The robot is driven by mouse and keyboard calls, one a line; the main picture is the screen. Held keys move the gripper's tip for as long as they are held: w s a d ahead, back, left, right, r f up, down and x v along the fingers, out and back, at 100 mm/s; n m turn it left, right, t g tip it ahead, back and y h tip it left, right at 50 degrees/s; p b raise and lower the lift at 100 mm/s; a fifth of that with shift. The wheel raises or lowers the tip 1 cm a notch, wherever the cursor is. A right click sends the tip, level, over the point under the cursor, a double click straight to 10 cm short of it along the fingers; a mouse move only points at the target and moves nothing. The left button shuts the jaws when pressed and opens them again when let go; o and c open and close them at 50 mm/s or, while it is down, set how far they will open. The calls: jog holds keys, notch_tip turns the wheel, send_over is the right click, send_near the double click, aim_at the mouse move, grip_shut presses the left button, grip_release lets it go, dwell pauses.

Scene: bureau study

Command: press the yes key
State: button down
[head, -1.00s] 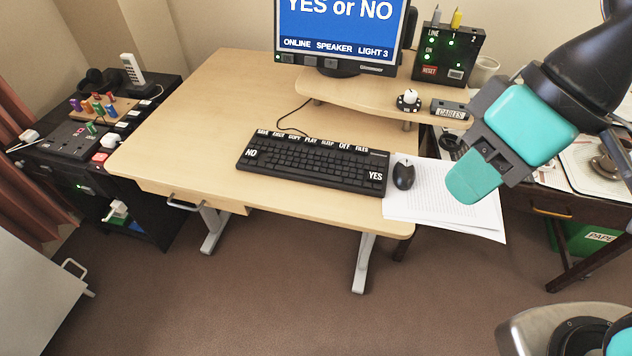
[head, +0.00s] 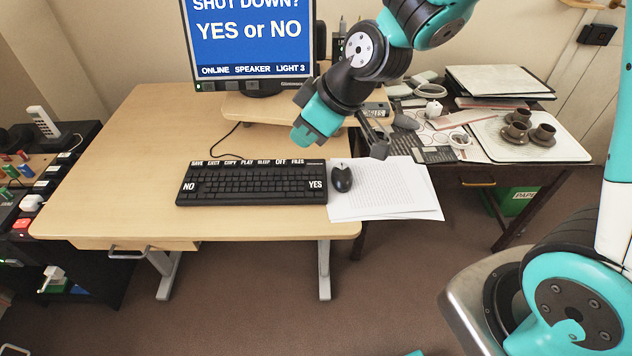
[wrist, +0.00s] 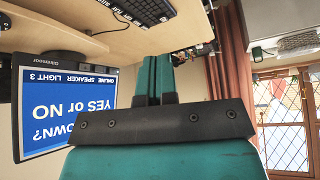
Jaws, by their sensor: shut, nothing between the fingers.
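The black keyboard (head: 250,186) lies on the wooden desk. Its white-lettered YES key (head: 316,184) is at the right end and its NO key (head: 189,187) at the left end. My gripper (head: 301,140) is in the air above and behind the keyboard's right part, apart from it, in front of the monitor. In the wrist view its two teal fingers (wrist: 156,70) are together with nothing between them. Part of the keyboard (wrist: 145,10) shows there at the top edge; the YES key cannot be made out there. The monitor (head: 250,45) reads "SHUT DOWN? YES or NO".
A raised wooden shelf (head: 245,108) is behind. A side table at right holds cups (head: 518,125) and papers. The desk left of the keyboard is clear.

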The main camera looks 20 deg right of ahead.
jog(key=w+d+f+n+t+h, duration=0.1)
jog(key=w+d+f+n+t, duration=0.1)
jog(key=w+f, duration=0.3)
jog(key=w+d+f+n+t, duration=0.1)
jog(key=w+d+f+t, duration=0.1)
jog(key=w+f, duration=0.4)
notch_tip(320, 180, down, 3)
jog(key=shift+w+d+f+n+h+p, duration=0.1)
jog(key=shift+w+d+n+h+p, duration=0.1)
jog(key=shift+d+n+h+p, duration=0.4)
jog(key=shift+d+b, duration=0.15)
jog(key=shift+b, duration=0.15)
jog(key=b, duration=0.5)
send_over(315, 186)
jog(key=shift+y, duration=0.3)
notch_tip(315, 186, down, 8)
jog(key=shift+r, duration=0.1)
jog(key=shift+f+b, duration=0.45)
jog(key=shift+f, duration=0.1)
jog(key=shift+w+f+b, duration=0.1)
jog(key=shift+f+b, duration=0.2)
jog(key=shift+b, duration=0.2)
